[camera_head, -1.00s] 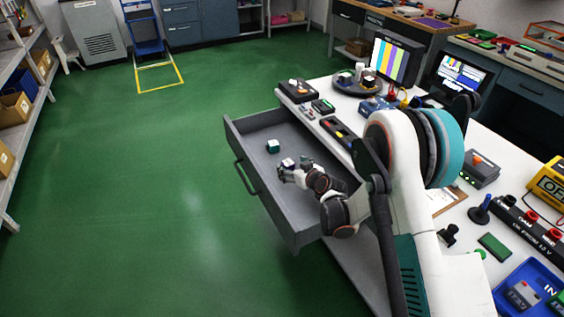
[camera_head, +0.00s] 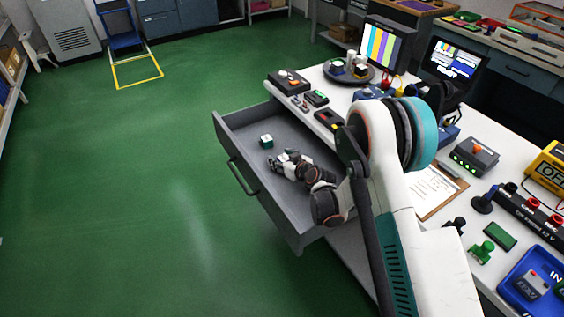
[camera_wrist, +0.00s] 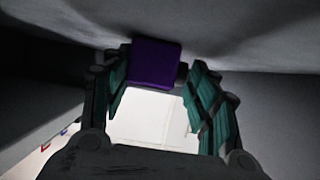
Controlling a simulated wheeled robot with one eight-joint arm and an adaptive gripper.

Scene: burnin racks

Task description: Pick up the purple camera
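The purple camera (camera_wrist: 155,65) shows in the wrist view as a dark purple block at the upper middle, against a grey surface. It lies between the tips of my two teal-padded fingers. My gripper (camera_wrist: 153,78) looks open, with a finger on each side of the block; the gaps are small and I cannot tell whether either finger touches. In the head view my gripper (camera_head: 285,158) is low inside the open grey drawer (camera_head: 232,133). The purple camera cannot be made out there, hidden by my gripper.
A green and white cube (camera_head: 266,140) lies in the drawer, left of my gripper. The drawer walls stand close around my gripper. The white table (camera_head: 325,73) to the right holds several devices, a clipboard (camera_head: 437,192) and a blue tray (camera_head: 518,268).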

